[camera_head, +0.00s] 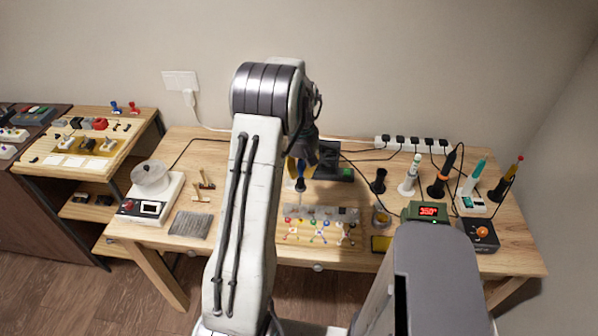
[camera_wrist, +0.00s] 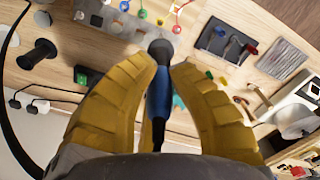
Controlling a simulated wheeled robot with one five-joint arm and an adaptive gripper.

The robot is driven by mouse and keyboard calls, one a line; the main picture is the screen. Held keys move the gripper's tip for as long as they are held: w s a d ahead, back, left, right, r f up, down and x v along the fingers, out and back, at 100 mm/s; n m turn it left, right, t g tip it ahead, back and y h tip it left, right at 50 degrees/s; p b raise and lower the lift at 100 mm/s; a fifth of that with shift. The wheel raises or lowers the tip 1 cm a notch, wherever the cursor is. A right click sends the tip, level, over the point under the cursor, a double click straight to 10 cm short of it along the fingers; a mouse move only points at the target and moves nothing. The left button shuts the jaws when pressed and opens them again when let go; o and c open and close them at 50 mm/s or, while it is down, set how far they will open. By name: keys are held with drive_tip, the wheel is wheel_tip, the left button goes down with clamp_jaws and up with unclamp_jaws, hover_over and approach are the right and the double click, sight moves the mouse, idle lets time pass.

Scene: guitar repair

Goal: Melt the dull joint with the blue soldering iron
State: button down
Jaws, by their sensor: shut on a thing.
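My gripper (camera_head: 299,176) is shut on the blue soldering iron (camera_wrist: 158,98). In the wrist view its two yellow fingers (camera_wrist: 160,75) stand either side of the blue grip, with a wide black end beyond the fingertips. In the head view I hold it above the bench, just behind a grey strip (camera_head: 348,213) with coloured leads. That strip is partly seen at the top of the wrist view (camera_wrist: 91,18). The iron looks apart from the strip. I cannot tell which joint is dull, and the iron's tip is not clear.
An empty black stand (camera_head: 378,185) is right of my gripper. Other irons stand at the right, near a station reading in red (camera_head: 428,211) and an orange-knobbed box (camera_head: 481,233). A white pot unit (camera_head: 150,190) and grey pad (camera_head: 190,224) lie left. Black cables cross the back.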

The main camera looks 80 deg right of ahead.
sight(301, 189)
drive_tip(key=shift+s+d+f, duration=0.1)
drive_tip(key=shift+d, duration=0.1)
drive_tip(key=shift+a+f, duration=0.1)
drive_tip(key=shift+f, duration=0.1)
drive_tip(key=shift+f+b, duration=1.9)
drive_tip(key=shift+f, duration=1.1)
drive_tip(key=shift+f+b, duration=0.65)
drive_tip(key=shift+b, duration=0.05)
drive_tip(key=shift+b, duration=0.45)
idle(2.6)
drive_tip(key=shift+r, duration=0.1)
